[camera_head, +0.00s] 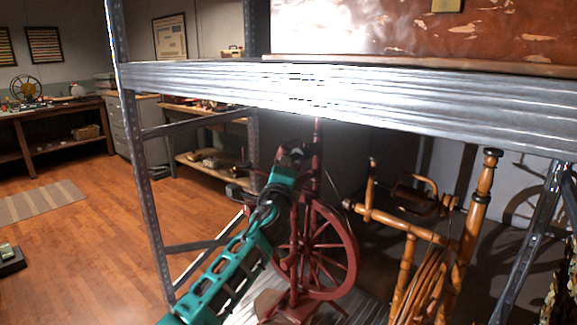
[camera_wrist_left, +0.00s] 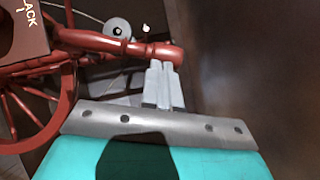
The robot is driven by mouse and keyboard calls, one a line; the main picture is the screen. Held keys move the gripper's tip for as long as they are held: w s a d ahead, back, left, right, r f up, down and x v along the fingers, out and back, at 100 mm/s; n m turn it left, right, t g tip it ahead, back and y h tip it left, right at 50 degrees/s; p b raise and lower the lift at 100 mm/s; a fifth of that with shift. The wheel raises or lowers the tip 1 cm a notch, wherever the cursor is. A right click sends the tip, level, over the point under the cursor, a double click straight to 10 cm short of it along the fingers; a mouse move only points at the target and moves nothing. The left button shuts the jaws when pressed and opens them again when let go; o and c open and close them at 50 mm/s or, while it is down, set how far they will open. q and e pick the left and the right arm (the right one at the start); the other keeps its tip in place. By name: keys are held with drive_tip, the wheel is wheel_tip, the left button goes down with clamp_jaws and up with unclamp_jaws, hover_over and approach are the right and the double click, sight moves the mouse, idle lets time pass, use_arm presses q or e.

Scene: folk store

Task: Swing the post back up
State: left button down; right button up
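A dark red spinning wheel (camera_head: 352,250) stands on the lower shelf, with spokes and turned posts. Its upright red post (camera_head: 317,160) rises beside my left gripper (camera_head: 292,155), which has reached in under the upper shelf beam. In the left wrist view, a turned red post (camera_wrist_left: 120,45) runs across the top and ends in a thicker knob. The grey fingers of my left gripper (camera_wrist_left: 163,75) are close together, with their tips at that knob end. I see nothing held between them; whether they touch the post is unclear. My right gripper is out of view.
A metal shelf beam (camera_head: 330,95) crosses above the arm, and a rack upright (camera_head: 143,170) stands to the left. A golden wooden spinning wheel (camera_head: 482,195) stands close on the right. The wooden floor (camera_head: 90,225) at the left is mostly open.

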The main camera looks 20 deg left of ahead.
use_arm(q)
drive_tip(key=w+a+r+n+p, duration=0.1)
drive_tip(key=w+a+r+p, duration=0.1)
drive_tip(key=a, duration=0.3)
drive_tip(key=shift+r+n+g+p, duration=0.3)
drive_tip(key=shift+g+p, duration=0.1)
drive_tip(key=shift+p, duration=0.25)
drive_tip(key=shift+a+r, duration=0.1)
